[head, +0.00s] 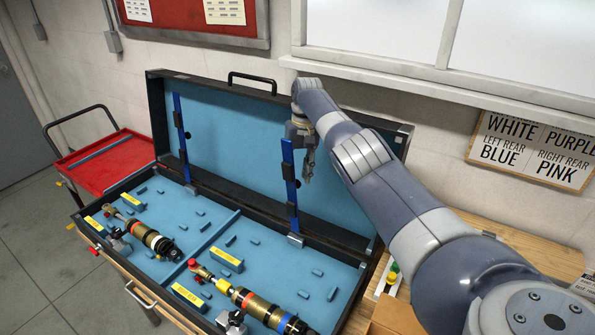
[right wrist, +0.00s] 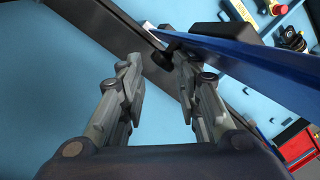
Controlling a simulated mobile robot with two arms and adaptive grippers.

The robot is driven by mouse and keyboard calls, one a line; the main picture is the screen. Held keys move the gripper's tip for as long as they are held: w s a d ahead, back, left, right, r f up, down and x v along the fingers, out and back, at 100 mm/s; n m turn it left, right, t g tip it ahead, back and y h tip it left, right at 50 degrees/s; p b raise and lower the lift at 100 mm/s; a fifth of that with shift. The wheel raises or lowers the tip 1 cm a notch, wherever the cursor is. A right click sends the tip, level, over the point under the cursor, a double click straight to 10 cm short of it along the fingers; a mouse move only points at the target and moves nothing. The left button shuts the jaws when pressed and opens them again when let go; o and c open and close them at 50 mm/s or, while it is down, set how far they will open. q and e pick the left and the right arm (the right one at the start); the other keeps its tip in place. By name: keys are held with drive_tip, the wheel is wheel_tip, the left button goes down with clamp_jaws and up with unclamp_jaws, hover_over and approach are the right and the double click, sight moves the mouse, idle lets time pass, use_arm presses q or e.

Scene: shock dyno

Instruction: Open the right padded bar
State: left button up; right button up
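The right padded bar (head: 289,185) is a blue bar with black pads. It stands upright in front of the open lid, its foot at a grey hinge block (head: 295,240) on the case's middle. In the right wrist view the bar (right wrist: 250,65) runs from the upper middle to the right edge. My right gripper (head: 308,178) is just right of the bar, fingers pointing down. In the right wrist view its fingers (right wrist: 158,72) are apart, with the bar beside them and not seen between them. My left gripper is not in view.
The open black case (head: 280,243) has a blue lining and holds two shock absorbers (head: 268,308) (head: 150,238) and yellow-labelled blocks. The left padded bar (head: 181,140) also stands upright. A red cart (head: 100,165) is at the left. The lid (head: 225,130) stands close behind my gripper.

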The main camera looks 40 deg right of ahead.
drive_tip(key=shift+o, duration=0.3)
drive_tip(key=f, duration=0.2)
drive_tip(key=s+f, duration=0.1)
drive_tip(key=shift+s+d+g, duration=0.1)
drive_tip(key=shift+d+g, duration=0.2)
drive_tip(key=shift+d, duration=0.05)
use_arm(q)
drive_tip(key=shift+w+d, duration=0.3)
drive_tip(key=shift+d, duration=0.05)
use_arm(e)
drive_tip(key=shift+w+d+f, duration=0.15)
drive_tip(key=shift+w, duration=0.25)
drive_tip(key=shift+w+d+f, duration=0.1)
drive_tip(key=shift+w+f, duration=0.05)
drive_tip(key=shift+w, duration=0.2)
